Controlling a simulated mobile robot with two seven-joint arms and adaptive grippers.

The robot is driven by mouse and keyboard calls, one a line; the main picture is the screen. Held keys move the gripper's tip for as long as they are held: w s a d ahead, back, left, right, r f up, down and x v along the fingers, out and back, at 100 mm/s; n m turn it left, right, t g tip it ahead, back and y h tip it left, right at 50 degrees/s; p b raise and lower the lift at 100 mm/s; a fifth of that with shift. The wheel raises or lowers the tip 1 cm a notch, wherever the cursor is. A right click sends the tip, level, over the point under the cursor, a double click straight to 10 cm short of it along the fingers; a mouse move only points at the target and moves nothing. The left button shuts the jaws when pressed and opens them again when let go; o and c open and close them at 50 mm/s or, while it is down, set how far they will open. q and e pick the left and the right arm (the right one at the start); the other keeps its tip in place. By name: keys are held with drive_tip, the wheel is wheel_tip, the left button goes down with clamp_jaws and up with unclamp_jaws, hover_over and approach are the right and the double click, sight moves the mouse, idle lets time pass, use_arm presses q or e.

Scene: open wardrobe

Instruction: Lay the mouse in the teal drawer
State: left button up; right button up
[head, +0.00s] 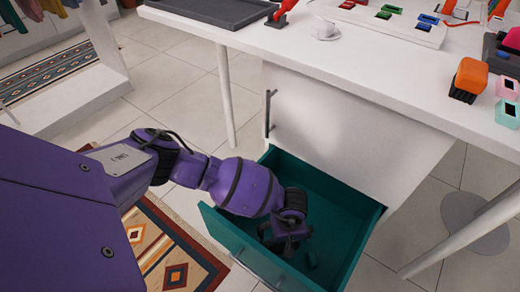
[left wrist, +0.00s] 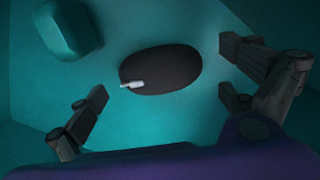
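The teal drawer (head: 340,205) is pulled open below the white table. In the left wrist view a dark oval mouse (left wrist: 165,70) with a small pale scroll wheel lies on the drawer's teal floor (left wrist: 150,125). My left gripper (head: 284,242) reaches down inside the drawer. Its fingers stand wide apart on either side of the mouse, with clear gaps, so the left gripper (left wrist: 165,95) is open and holds nothing. In the head view the gripper hides most or all of the mouse. My right gripper is in neither view.
A small teal block-like object (left wrist: 68,27) lies in the drawer beside the mouse; it also shows in the head view (head: 311,258).

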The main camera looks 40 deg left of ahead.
use_arm(q)
drive_tip(key=shift+w+r, duration=0.1)
drive_tip(key=shift+w, duration=0.1)
drive_tip(key=shift+r, duration=0.25)
wheel_tip(320, 180, up, 12)
drive_tip(key=shift+f, duration=0.25)
drive_tip(key=shift+s, duration=0.1)
idle(0.4)
